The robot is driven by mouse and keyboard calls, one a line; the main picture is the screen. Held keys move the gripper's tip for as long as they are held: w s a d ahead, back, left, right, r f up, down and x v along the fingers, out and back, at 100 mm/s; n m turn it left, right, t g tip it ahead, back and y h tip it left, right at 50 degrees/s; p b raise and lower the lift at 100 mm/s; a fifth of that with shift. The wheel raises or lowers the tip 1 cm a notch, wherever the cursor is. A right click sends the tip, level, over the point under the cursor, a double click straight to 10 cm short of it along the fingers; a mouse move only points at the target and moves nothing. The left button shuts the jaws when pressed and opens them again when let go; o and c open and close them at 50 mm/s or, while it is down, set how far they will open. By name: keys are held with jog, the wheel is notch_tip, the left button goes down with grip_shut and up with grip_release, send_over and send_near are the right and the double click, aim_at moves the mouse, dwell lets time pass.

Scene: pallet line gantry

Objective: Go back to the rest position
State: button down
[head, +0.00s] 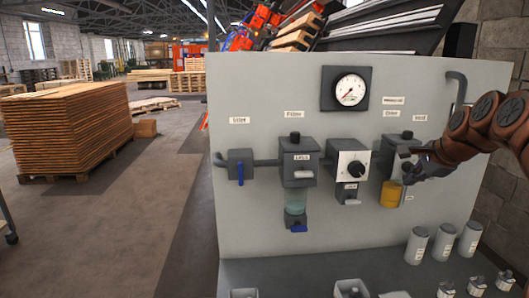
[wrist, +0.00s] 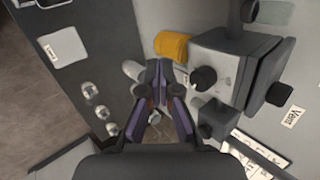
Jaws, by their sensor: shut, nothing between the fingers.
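My gripper (head: 408,168) is at the right of the head view, in front of the grey panel (head: 260,105), close to the oiler unit with its yellow bowl (head: 391,194). In the wrist view my gripper (wrist: 158,80) has its fingers together, with nothing seen between them. The yellow bowl also shows there (wrist: 173,46), just beyond the fingertips, beside the dark valve block (wrist: 220,58). I cannot tell whether the fingers touch any of these parts. My arm hides part of the panel's right side.
The panel carries a gauge (head: 350,89), a blue-handled inlet valve (head: 240,165), a filter (head: 297,160) and a regulator (head: 349,170). Several grey cylinders (head: 443,243) stand on the shelf at lower right. Stacked boards (head: 65,130) stand left; floor between is clear.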

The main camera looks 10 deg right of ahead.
jog(key=s+a+f+n+g, duration=0.1)
jog(key=s+a+f+n, duration=0.25)
jog(key=a, duration=0.35)
jog(key=s+a+f+n+g+y, duration=0.1)
jog(key=s+a+f+n+g, duration=0.1)
jog(key=s+a+n, duration=0.4)
jog(key=s+a+f+n+g, duration=0.1)
jog(key=s+a+f, duration=0.15)
jog(key=a, duration=0.65)
jog(key=s+a+f+n+g, duration=0.1)
jog(key=s+f+n+g, duration=0.1)
jog(key=s, duration=0.6)
jog(key=s+a+f+n+g+h, duration=0.1)
jog(key=s+f+n, duration=0.2)
jog(key=s+f, duration=0.4)
jog(key=s+a+f+n+g, duration=0.2)
jog(key=s+f+n, duration=0.1)
jog(key=s, duration=0.8)
jog(key=shift+f+n+g+h, duration=0.3)
jog(key=shift+f+n, duration=0.05)
jog(key=shift+f, duration=0.3)
jog(key=shift+s+a, duration=0.1)
jog(key=shift+a, duration=0.15)
